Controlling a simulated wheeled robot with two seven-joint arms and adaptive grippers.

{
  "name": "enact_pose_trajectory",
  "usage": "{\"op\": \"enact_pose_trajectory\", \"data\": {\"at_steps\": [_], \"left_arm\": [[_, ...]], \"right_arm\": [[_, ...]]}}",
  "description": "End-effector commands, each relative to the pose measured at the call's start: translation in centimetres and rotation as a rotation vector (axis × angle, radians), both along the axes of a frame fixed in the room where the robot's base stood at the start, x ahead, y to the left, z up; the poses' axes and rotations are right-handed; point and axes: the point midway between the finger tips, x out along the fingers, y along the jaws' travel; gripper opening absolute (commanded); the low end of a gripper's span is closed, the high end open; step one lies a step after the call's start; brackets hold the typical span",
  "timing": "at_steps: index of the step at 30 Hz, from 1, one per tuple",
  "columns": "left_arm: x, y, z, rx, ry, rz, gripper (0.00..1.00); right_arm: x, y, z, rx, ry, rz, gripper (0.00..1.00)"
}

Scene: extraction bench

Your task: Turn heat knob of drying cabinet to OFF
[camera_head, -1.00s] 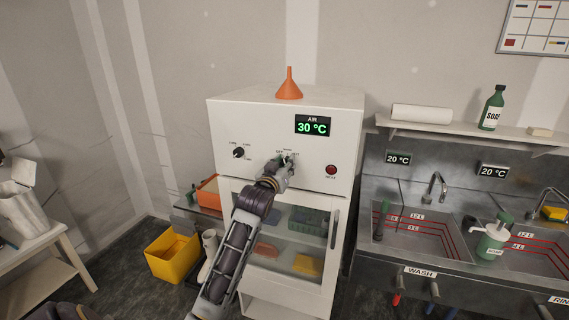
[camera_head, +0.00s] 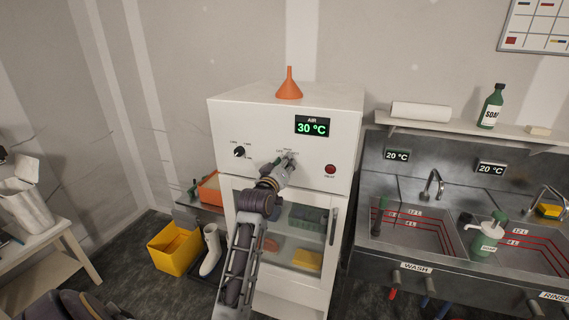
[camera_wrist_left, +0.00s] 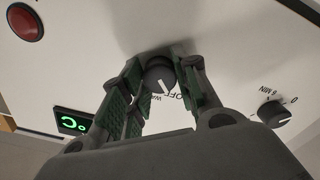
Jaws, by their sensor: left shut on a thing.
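My left gripper (camera_head: 286,163) is at the heat knob on the front panel. In the wrist view, the dark round heat knob (camera_wrist_left: 159,77) sits between the fingers of my left gripper (camera_wrist_left: 160,90), which is shut on it. The letters OFF show beside the knob, and other lettering is partly hidden. The knob's white pointer line is visible. In the head view the knob is mostly hidden by my gripper. My right gripper is not in view.
A second black knob, the timer (camera_head: 239,152), is left on the panel; a red button (camera_head: 331,169) is right. Sinks (camera_head: 410,235) are at the right, a yellow bin (camera_head: 174,249) at the lower left.

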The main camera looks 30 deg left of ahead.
Motion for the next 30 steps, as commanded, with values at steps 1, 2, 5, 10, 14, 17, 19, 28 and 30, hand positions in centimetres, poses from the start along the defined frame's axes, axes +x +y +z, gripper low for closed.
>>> {"op": "enact_pose_trajectory", "data": {"at_steps": [1, 2, 5, 10, 14, 17, 19, 28, 30], "left_arm": [[-0.02, 0.05, 0.17, -0.002, -0.004, 0.001, 0.07], [-0.02, 0.06, 0.18, -0.002, -0.004, 0.001, 0.07], [-0.02, 0.06, 0.18, -0.002, -0.005, 0.001, 0.07], [-0.03, 0.07, 0.21, -0.002, -0.006, 0.001, 0.07], [-0.02, 0.05, 0.19, -0.001, -0.005, 0.001, 0.47], [-0.02, 0.04, 0.14, -0.001, -0.003, 0.001, 0.53], [-0.02, 0.03, 0.12, -0.001, -0.003, 0.001, 0.53], [-0.15, -0.02, 0.05, -0.001, -0.003, 0.000, 0.53], [-0.34, -0.08, 0.02, -0.002, -0.002, 0.000, 0.53]], "right_arm": [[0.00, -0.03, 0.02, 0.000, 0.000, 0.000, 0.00], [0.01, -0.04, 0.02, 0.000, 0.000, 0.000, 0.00], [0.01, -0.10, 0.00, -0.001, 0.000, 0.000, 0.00], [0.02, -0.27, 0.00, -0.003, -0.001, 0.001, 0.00], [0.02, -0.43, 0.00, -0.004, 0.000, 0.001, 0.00], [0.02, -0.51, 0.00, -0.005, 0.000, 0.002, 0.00], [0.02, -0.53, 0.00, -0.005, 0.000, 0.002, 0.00], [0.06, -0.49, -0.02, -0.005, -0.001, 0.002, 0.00], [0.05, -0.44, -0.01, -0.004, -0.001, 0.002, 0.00]]}}
